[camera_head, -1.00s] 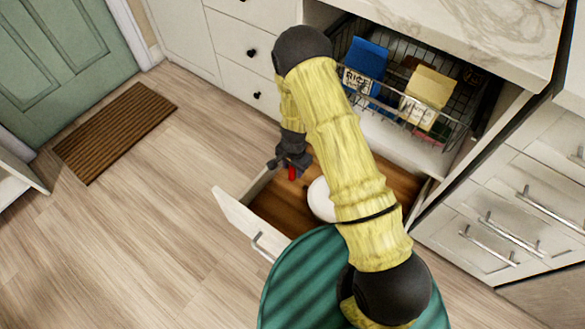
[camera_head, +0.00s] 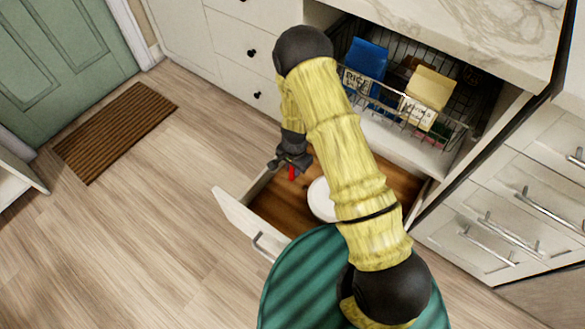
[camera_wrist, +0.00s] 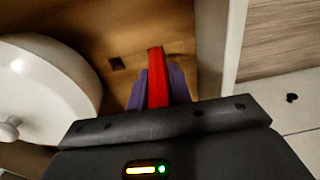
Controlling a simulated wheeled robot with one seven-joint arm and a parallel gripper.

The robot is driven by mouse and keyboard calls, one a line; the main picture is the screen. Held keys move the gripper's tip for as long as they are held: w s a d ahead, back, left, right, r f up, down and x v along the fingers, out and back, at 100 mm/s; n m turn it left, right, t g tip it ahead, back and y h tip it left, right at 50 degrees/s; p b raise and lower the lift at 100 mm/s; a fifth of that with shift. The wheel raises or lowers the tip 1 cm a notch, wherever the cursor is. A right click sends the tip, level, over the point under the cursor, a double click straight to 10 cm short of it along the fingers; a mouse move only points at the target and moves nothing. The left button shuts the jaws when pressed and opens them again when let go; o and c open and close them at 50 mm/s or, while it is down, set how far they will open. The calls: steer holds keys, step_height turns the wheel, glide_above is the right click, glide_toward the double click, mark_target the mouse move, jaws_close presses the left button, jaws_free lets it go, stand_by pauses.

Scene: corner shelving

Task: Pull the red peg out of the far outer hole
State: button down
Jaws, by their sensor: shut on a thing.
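The red peg (camera_wrist: 157,78) is between the two purple-tipped fingers of my gripper (camera_wrist: 158,88) in the wrist view. My gripper is shut on it. The peg's far end is against or just above the wooden drawer floor (camera_wrist: 125,25); I cannot tell whether it sits in a hole. In the head view the red peg (camera_head: 292,173) shows as a small strip below my gripper (camera_head: 292,162), over the open drawer's far left end.
A white round lidded dish (camera_wrist: 40,85) stands in the drawer left of the peg in the wrist view. The drawer's white side wall (camera_wrist: 233,50) is close on the right. Above the drawer is a wire basket (camera_head: 440,125) with a blue carton and a yellow carton.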

steer(key=shift+s+d+r+g+p, duration=0.1)
steer(key=shift+s+d+r+p, duration=0.2)
steer(key=shift+p, duration=0.4)
steer(key=shift+s+d+r+g+p, duration=0.1)
steer(key=shift+r+p, duration=0.25)
steer(key=shift+p, duration=0.3)
steer(key=shift+s+d+r+g+p, duration=0.15)
steer(key=shift+r+p, duration=0.2)
steer(key=shift+p, duration=0.35)
steer(key=shift+a+r+p, duration=0.1)
steer(key=shift+r+p, duration=0.5)
steer(key=shift+r, duration=0.15)
steer(key=shift+a+r, duration=0.15)
steer(key=shift+a, duration=0.05)
